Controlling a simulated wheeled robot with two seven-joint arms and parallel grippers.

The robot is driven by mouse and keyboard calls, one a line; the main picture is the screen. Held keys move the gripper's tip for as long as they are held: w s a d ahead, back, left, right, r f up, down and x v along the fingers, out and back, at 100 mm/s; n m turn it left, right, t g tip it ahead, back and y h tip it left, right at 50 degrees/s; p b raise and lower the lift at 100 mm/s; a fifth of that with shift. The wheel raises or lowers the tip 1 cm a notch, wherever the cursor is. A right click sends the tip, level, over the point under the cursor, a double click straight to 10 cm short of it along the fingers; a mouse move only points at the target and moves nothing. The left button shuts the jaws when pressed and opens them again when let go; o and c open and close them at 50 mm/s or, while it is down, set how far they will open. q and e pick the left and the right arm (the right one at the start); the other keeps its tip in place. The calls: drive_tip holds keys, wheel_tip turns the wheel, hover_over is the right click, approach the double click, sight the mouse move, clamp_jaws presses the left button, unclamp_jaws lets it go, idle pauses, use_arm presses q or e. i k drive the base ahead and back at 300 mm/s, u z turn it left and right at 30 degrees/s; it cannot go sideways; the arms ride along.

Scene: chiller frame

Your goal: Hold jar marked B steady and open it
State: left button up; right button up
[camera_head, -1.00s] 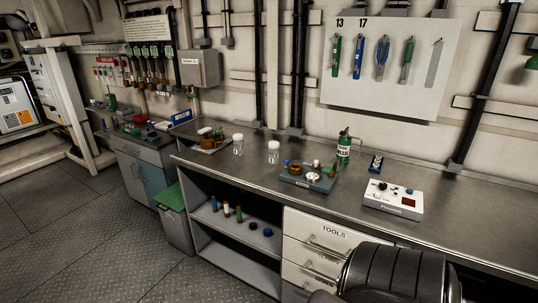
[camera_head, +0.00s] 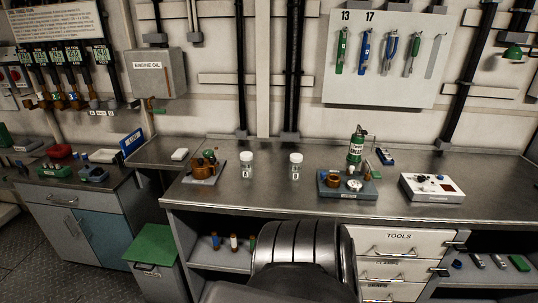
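Two clear jars with white lids stand upright and apart on the metal workbench (camera_head: 270,204). The left jar (camera_head: 247,170) is beside a tray with brown parts, and the right jar (camera_head: 295,170) is nearer the middle of the bench. Each has a small dark mark on its front, too small to tell surely which is B. Both lids are on. Neither of my grippers is in view. A dark ribbed part, probably mine, fills the bottom middle and hides part of the bench front.
A tray of brown parts (camera_head: 203,173) is left of the jars. A grey tray of small parts (camera_head: 348,188), a green canister (camera_head: 356,147) and a white control box (camera_head: 431,188) are on the right. The bench around the jars is clear.

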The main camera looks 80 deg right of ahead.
sight(295, 170)
drive_tip(key=z, duration=0.35)
drive_tip(key=i, duration=1.05)
drive_tip(key=z, duration=1.7)
drive_tip(key=i, duration=0.85)
drive_tip(key=z, duration=0.95)
